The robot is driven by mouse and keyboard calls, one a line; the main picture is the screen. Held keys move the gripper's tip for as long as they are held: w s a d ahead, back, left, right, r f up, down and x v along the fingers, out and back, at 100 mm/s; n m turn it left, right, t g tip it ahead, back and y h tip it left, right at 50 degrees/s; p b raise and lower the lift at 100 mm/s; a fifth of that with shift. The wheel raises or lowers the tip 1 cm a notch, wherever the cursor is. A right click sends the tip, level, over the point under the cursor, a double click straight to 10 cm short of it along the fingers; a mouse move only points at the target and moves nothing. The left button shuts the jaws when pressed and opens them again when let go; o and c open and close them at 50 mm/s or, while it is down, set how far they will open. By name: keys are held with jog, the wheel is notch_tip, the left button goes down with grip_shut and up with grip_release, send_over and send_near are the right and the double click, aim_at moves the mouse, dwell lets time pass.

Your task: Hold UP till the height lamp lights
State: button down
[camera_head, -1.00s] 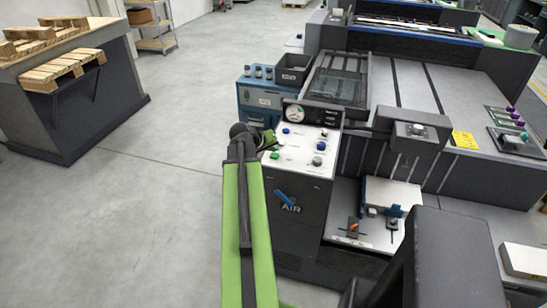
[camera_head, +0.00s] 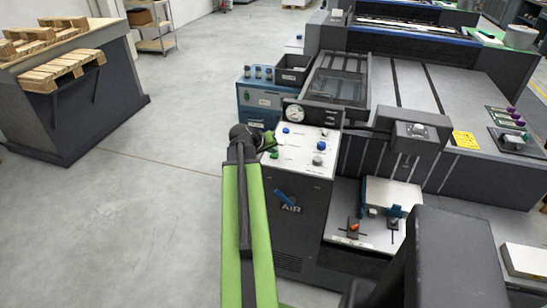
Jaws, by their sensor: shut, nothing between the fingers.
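A white control panel (camera_head: 300,148) tops a dark cabinet with a blue lever and the word AIR. It carries a blue button (camera_head: 286,130), a green button (camera_head: 275,155), a blue knob (camera_head: 321,145) and a grey knob (camera_head: 317,160). A round gauge (camera_head: 295,113) stands behind them. I cannot read which control is UP, nor pick out the height lamp. My gripper (camera_head: 270,143) is small and dark at the panel's left edge, beside the blue and green buttons. It looks shut and empty. Whether it touches a button cannot be told.
A blue cabinet (camera_head: 258,97) with a dark bin (camera_head: 292,69) stands behind the panel. The large press (camera_head: 440,85) fills the right side. A lower shelf (camera_head: 370,233) holds small orange and black levers. A bench with pallets (camera_head: 70,68) stands at left. The floor between is clear.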

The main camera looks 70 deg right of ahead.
aim_at(273, 156)
jog(key=shift+f+b, duration=0.4)
jog(key=shift+f, duration=0.05)
jog(key=shift+r, duration=0.1)
dwell(4.6)
jog(key=shift+r+p, duration=0.8)
jog(key=shift+p, duration=0.1)
notch_tip(273, 156, up, 5)
jog(key=p, duration=0.5)
jog(key=shift+r, duration=0.1)
